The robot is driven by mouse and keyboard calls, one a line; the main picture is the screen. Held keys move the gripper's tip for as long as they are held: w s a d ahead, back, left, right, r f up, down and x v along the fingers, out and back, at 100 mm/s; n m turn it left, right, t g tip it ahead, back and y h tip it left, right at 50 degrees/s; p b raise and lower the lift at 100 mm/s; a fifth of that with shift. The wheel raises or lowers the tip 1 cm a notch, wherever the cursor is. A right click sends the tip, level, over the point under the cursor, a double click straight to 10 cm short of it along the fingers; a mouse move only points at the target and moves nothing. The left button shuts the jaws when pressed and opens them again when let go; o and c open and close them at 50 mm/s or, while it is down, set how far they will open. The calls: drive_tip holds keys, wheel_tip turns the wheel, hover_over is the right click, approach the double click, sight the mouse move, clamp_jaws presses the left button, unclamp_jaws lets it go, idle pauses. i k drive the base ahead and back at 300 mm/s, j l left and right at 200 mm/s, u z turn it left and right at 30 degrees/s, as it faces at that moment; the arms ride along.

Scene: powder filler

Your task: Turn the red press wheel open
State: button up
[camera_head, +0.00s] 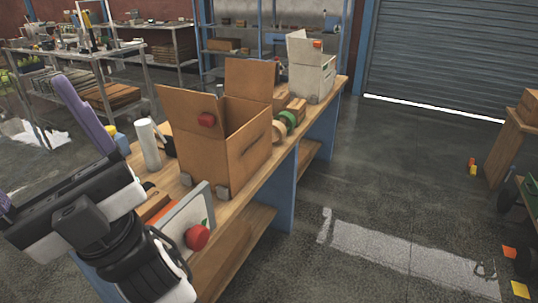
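A round red knob or wheel (197,237) shows at the near edge of the workbench, in front of a pale upright panel (188,215). A smaller round red piece (206,119) shows against the raised flap of an open cardboard box. I cannot tell for sure which of them is the press wheel. My black and white gripper (75,205) is at the lower left, above the near end of the bench and left of both red pieces, apart from them in the picture. Its fingers are hidden behind its own body, so its opening does not show.
The open cardboard box (234,157) stands mid-bench. A white box (312,78) stands at the far end of the wooden bench (258,191). A white cylinder (148,144) stands left of the cardboard box. The floor right of the bench is largely clear up to the shutter (450,55).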

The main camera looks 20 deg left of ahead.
sight(197, 237)
drive_tip(key=u, duration=1)
